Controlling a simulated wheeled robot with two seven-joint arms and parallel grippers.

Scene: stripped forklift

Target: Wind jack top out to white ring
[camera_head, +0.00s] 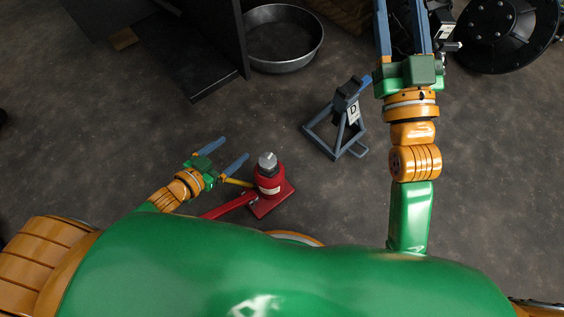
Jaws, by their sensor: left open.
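The red bottle jack (268,183) stands upright on the floor on its square red base. Its grey metal top (267,160) shows at the upper end. I cannot make out a white ring on it. A red handle (230,205) runs from the jack down to the left, partly hidden by my body. My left gripper (235,148) is open and empty, just left of the jack top, its fingers pointing up and right. It seems apart from the top. My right gripper (402,8) is far to the right, fingers apart and cut off by the upper edge.
A blue-grey jack stand (338,132) marked D stands right of the jack. A round metal pan (283,40) lies beyond, next to a dark metal frame (190,55). A black wheel-like disc (505,32) is at the top right. Floor around the jack is mostly clear.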

